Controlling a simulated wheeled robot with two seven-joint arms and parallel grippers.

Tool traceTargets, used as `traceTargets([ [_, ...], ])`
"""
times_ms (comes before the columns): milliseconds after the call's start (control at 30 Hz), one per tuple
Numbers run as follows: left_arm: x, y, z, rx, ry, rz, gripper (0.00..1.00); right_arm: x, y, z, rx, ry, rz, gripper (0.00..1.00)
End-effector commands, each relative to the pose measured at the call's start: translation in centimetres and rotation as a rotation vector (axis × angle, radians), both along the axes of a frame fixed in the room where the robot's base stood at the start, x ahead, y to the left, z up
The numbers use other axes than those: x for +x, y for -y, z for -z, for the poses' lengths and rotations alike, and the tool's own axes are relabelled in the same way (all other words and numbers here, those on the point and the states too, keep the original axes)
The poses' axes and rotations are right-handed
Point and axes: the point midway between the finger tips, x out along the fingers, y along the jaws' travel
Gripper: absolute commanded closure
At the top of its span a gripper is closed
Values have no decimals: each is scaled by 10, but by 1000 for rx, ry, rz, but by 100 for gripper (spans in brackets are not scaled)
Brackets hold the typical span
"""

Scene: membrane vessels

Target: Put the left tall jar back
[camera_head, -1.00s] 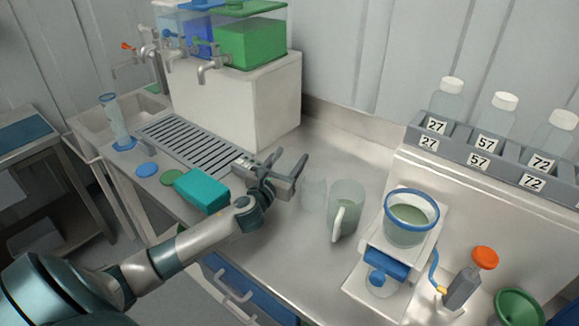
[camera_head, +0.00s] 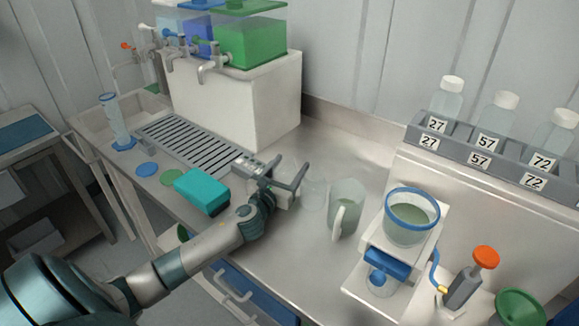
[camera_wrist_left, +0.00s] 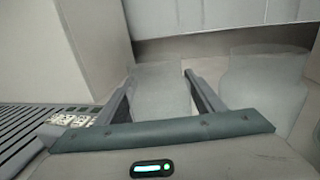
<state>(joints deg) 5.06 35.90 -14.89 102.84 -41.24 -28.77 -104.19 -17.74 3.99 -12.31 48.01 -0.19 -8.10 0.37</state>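My left gripper (camera_head: 288,172) is open, low over the steel counter, just left of a faint clear jar (camera_head: 314,194). In the left wrist view a clear, colourless jar (camera_wrist_left: 161,95) stands upright between the open fingers of the left gripper (camera_wrist_left: 160,80). I cannot tell whether a finger touches it. A clear pitcher with a white handle (camera_head: 347,212) stands just right of the jar; a second clear vessel (camera_wrist_left: 265,92) shows on the right in the wrist view. My right gripper is not in view.
A teal block (camera_head: 201,191) lies left of the gripper, by a drain grate (camera_head: 188,142). A white stand (camera_head: 235,105) with coloured tanks is behind. A blue-rimmed vessel (camera_head: 411,218) stands right, below a rack (camera_head: 487,158) of numbered bottles.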

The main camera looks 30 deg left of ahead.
Motion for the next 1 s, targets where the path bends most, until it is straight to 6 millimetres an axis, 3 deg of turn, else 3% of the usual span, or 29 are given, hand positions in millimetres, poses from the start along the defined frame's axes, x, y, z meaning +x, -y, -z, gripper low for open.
traceTargets([
  [267, 0, 0, -3, 0, 0, 0, 38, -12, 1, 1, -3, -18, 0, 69],
  [500, -26, 4, -1, 0, -1, 1, 38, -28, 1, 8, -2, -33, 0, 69],
  [1000, -103, 15, 0, 0, -2, 1, 38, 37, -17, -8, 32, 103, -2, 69],
])
